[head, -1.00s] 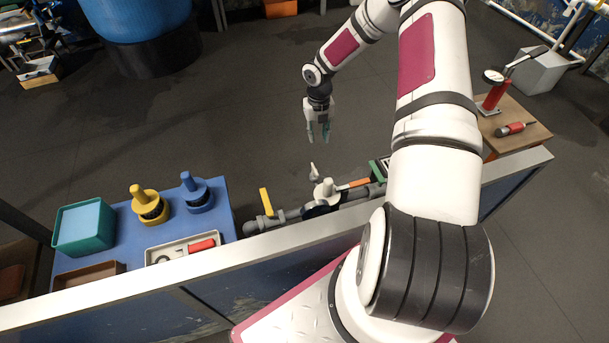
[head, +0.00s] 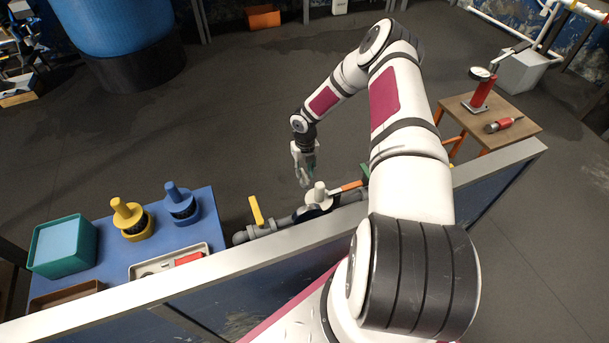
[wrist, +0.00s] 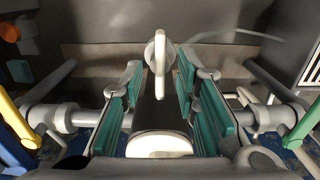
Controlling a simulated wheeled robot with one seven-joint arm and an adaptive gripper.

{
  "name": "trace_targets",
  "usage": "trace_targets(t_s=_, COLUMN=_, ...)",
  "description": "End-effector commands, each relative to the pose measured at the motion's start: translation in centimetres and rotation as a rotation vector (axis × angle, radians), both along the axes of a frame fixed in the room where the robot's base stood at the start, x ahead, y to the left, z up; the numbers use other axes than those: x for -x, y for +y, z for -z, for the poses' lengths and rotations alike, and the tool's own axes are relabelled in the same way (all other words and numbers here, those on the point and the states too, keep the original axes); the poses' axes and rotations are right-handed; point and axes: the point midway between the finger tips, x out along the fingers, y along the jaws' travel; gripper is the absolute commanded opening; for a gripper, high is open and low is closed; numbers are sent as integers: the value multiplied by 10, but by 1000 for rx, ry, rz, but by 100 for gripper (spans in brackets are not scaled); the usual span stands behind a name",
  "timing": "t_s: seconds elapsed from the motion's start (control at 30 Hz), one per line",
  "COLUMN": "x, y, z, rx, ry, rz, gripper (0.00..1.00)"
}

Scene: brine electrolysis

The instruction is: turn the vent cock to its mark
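A small pale lever (wrist: 158,62), which looks like the vent cock's handle, stands between the fingers of my gripper (wrist: 158,85) in the wrist view. The fingers have teal pads and are apart, with a visible gap on each side of the lever. A white round cap (wrist: 158,145) lies lower between them. In the head view my gripper (head: 305,183) points down just above the pipe line, beside a white knob (head: 319,192). It hides the small lever there. I cannot make out the mark in either view.
A yellow lever (head: 256,210) stands on the pipe to the left, and an orange handle (head: 346,187) lies to the right. A green lever (wrist: 301,126) is at the wrist view's right. A pale-topped wall (head: 230,262) runs in front. A blue bench (head: 205,222) stands left.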

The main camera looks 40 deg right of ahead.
Motion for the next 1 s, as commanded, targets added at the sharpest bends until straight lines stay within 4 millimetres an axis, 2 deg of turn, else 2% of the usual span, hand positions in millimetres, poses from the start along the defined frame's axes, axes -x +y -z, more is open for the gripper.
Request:
trace_targets(t_s=0.13, x=0, y=0, z=13, rx=0, ry=-1, rz=0, gripper=28)
trace_targets(t_s=0.47, x=0, y=0, z=15, rx=0, ry=-1, rz=0, gripper=28)
trace_targets(t_s=0.53, x=0, y=0, z=15, rx=0, ry=-1, rz=0, gripper=17)
trace_targets(t_s=0.6, x=0, y=0, z=15, rx=0, ry=-1, rz=0, gripper=1)
trace_targets(t_s=1.0, x=0, y=0, z=15, rx=0, ry=-1, rz=21, gripper=0)
